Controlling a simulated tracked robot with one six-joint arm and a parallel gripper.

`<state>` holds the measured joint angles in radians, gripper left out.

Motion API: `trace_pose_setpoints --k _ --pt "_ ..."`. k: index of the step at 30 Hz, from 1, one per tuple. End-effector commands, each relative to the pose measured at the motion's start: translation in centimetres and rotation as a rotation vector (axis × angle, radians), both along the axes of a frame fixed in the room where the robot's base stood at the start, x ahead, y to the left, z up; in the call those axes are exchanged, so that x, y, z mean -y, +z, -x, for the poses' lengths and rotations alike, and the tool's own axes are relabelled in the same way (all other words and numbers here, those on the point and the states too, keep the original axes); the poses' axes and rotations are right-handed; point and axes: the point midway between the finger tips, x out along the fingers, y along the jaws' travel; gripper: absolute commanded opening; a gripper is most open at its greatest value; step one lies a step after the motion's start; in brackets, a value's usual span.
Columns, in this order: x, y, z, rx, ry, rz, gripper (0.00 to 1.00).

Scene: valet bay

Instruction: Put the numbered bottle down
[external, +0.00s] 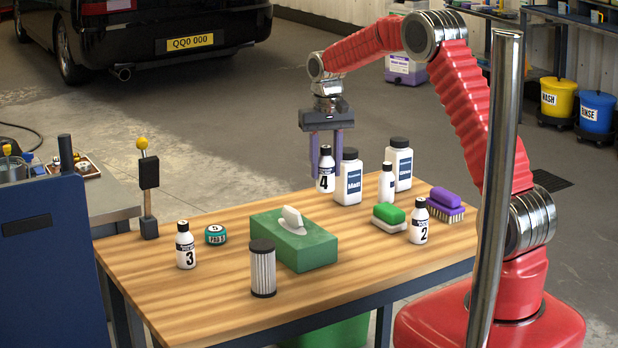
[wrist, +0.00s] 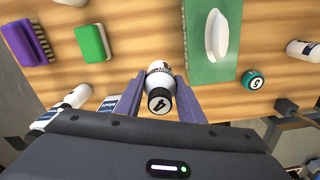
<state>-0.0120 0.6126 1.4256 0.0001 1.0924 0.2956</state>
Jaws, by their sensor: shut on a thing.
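The bottle numbered 4 (external: 326,172) is white with a black cap and a black number. My gripper (external: 325,155) is shut on it, with one purple finger on each side. In the wrist view the same bottle (wrist: 159,85) sits between the fingers, its cap toward the camera. It is upright at the far side of the wooden table (external: 190,278); I cannot tell whether its base touches the top. Bottle 3 (external: 185,246) stands at the left and bottle 2 (external: 418,222) at the right. Another small white bottle (external: 387,182) shows no readable number.
Two larger white bottles with dark caps, one (external: 348,178) close beside bottle 4 and one (external: 399,165) behind, stand at the right. Bare wood lies left of the tissue box.

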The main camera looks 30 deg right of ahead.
Motion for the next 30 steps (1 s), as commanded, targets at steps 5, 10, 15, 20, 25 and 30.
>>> trace_pose_setpoints --k 5,10,15,20,25,30 --pt "6.6 0.1 0.9 -0.001 -0.135 -0.001 0.09" --pt "12.4 0.1 2.4 -0.003 -0.268 -0.001 0.09" --pt "17.8 0.0 4.4 -0.004 -0.408 -0.001 0.09" --pt "21.7 -0.2 6.4 -0.006 -0.527 -0.002 0.09" --pt "24.7 -0.6 8.5 -0.01 -0.654 -0.004 0.09" --pt "24.7 -1.4 9.3 -0.018 -0.756 -0.005 0.09"
